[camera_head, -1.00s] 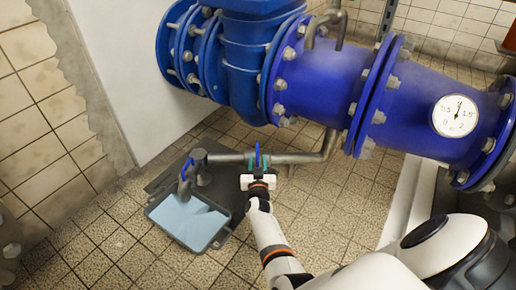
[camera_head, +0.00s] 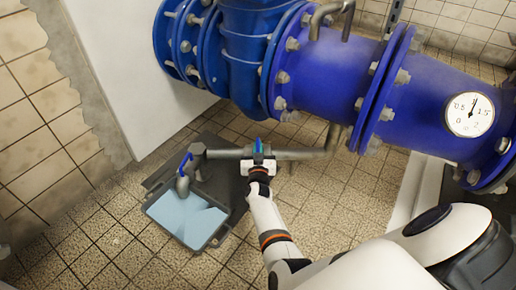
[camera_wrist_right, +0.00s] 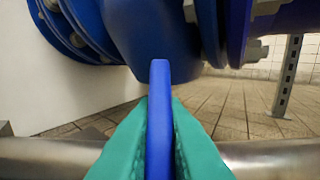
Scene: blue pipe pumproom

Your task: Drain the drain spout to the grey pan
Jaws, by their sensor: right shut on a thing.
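A grey drain pipe runs out from under the blue pipework and ends in a down-bent drain spout (camera_head: 184,180). The spout hangs over the grey pan (camera_head: 168,231), which holds a light blue, water-like surface. Whether water is running from the spout cannot be told. A blue valve lever (camera_head: 258,144) stands on the drain pipe. My right gripper (camera_head: 258,158) is at it; in the right wrist view the green fingertips (camera_wrist_right: 158,135) are shut on the blue lever (camera_wrist_right: 159,110). My left gripper is not in view.
A large blue flanged pipe (camera_head: 320,72) with a round gauge (camera_head: 470,115) runs above and behind. A dark mat (camera_head: 160,178) lies under the pan and spout. A white wall panel (camera_head: 120,80) stands at the left. The tiled floor in front is clear.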

